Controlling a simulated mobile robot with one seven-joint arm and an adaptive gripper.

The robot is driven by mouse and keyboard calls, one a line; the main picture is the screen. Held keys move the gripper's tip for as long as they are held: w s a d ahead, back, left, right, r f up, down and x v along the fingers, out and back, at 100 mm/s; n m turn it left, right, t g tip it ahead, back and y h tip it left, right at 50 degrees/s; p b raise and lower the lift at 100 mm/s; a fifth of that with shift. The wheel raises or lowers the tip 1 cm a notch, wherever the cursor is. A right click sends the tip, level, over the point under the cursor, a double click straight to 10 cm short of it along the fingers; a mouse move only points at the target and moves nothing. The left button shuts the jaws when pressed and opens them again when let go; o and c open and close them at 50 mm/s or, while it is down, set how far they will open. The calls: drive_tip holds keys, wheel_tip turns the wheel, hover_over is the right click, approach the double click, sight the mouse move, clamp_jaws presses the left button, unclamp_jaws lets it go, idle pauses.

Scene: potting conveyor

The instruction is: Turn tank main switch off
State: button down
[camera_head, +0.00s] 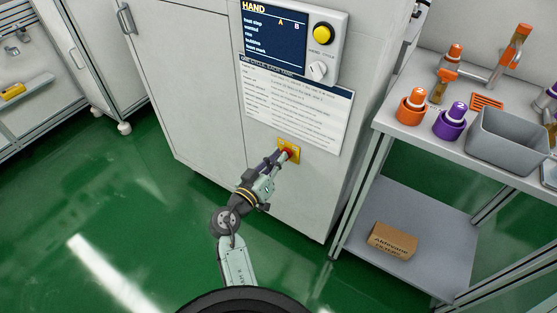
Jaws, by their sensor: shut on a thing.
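The main switch (296,148) is a red knob on a yellow plate, low on the front of the white cabinet (215,90). My gripper (284,154) is at the switch, with its fingers shut on the red knob. The fingers hide most of the knob, so its turned position cannot be told. My arm reaches up to it from the bottom of the view.
Above the switch are a printed sheet (298,105) and a panel (275,35) with a yellow button (323,33) and white knob (318,70). A grey bench (400,130) with bottles and a bin (508,140) stands at right. Green floor is clear at left.

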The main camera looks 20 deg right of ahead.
drive_tip(key=shift+n, duration=0.5)
drive_tip(key=c, duration=1.7)
unclamp_jaws()
drive_tip(key=v, duration=0.7)
drive_tip(key=shift+s+a, duration=0.15)
drive_tip(key=shift+a, duration=0.1)
